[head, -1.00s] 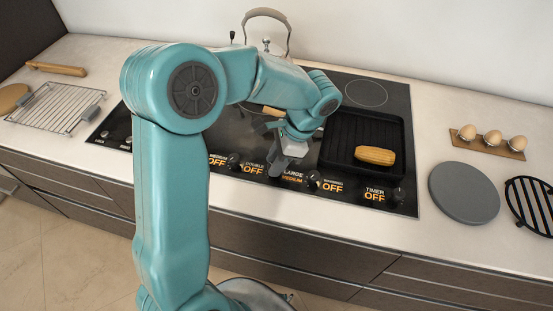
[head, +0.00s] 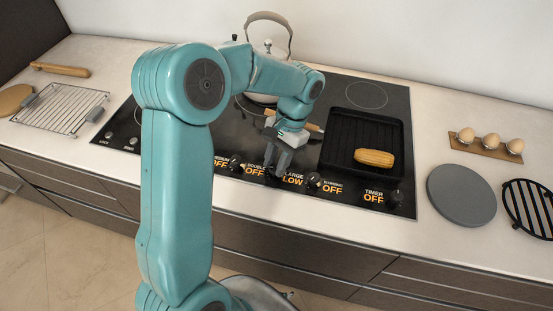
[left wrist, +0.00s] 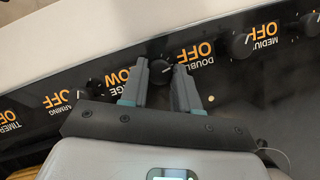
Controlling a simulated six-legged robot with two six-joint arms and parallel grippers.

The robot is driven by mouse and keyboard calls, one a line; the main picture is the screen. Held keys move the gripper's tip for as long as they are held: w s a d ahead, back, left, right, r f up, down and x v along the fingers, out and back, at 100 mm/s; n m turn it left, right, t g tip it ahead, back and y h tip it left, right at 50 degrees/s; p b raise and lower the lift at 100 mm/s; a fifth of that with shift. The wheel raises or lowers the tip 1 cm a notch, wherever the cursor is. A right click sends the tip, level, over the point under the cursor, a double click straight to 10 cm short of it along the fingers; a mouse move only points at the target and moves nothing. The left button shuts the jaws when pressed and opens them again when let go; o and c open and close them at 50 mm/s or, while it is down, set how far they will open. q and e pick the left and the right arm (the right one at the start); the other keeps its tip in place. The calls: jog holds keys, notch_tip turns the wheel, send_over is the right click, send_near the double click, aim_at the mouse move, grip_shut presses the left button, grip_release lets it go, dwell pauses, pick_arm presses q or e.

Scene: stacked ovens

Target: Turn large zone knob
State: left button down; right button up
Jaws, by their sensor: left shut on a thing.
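The large zone knob (left wrist: 160,71) is a round black knob with a pale mark, on the front strip of the black cooktop. The left wrist view shows it between the two fingers of my left gripper (left wrist: 166,82), which is shut on it. In the head view my left gripper (head: 276,165) reaches down to the strip and mostly hides this knob. The label beside it (head: 293,177) reads LARGE, with LOW in orange. My right gripper is in neither view.
Other knobs sit close on both sides: double (head: 235,163), warming (head: 314,181) and timer (head: 394,197), all labelled OFF. A black grill pan (head: 338,151) holding corn stands behind, right of my gripper. A kettle (head: 270,50) stands at the back.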

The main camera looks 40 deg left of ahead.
pick_arm(q)
jog(key=n, duration=0.1)
jog(key=n+h, duration=0.1)
jog(key=n, duration=0.2)
jog(key=shift+w+a+r+n+t+h, duration=0.1)
jog(key=shift+a+n+t+h, duration=0.2)
jog(key=shift+n, duration=0.1)
jog(key=n, duration=0.2)
jog(key=n+t+h, duration=0.1)
jog(key=n, duration=0.2)
jog(key=shift+a+h, duration=0.1)
jog(key=shift+h, duration=0.2)
jog(key=c, duration=0.8)
grip_release()
jog(key=v, duration=0.5)
jog(key=p+v, duration=0.1)
jog(key=v, duration=1)
jog(key=shift+s+a+r, duration=0.15)
jog(key=shift+s, duration=0.15)
